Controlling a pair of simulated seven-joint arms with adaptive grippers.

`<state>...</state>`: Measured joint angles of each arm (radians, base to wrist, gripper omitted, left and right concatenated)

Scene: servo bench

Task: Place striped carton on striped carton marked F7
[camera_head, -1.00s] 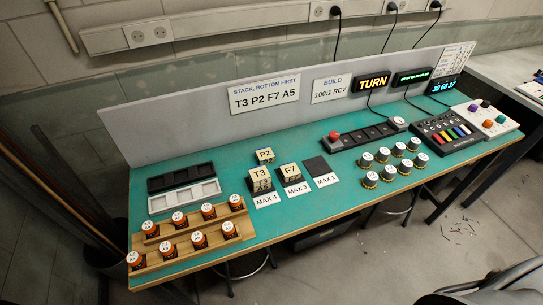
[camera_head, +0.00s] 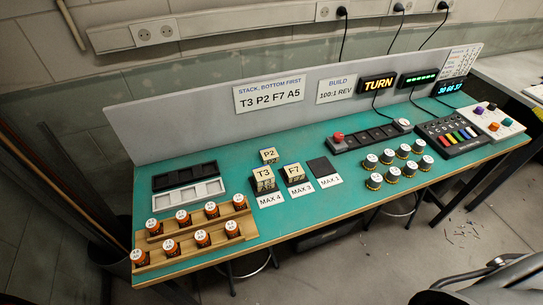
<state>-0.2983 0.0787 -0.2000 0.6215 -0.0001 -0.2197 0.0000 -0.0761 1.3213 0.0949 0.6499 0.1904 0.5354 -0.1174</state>
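The carton marked F7 (camera_head: 293,173) stands on the bench behind the MAX 3 label. A carton marked T3 (camera_head: 263,178) stands to its left, behind the MAX 4 label. All three are pale on top with dark sides. Any stripes are too small to make out. Nothing stands on the F7 carton. Neither of my grippers is in view.
A bare black pad (camera_head: 320,167) lies right of F7, behind the MAX 1 label. Capped jars fill a wooden rack (camera_head: 147,248) at the left; more (camera_head: 387,157) stand at the right. A sign (camera_head: 269,94) reads "STACK, BOTTOM FIRST T3 P2 F7 A5". A low panel backs the bench.

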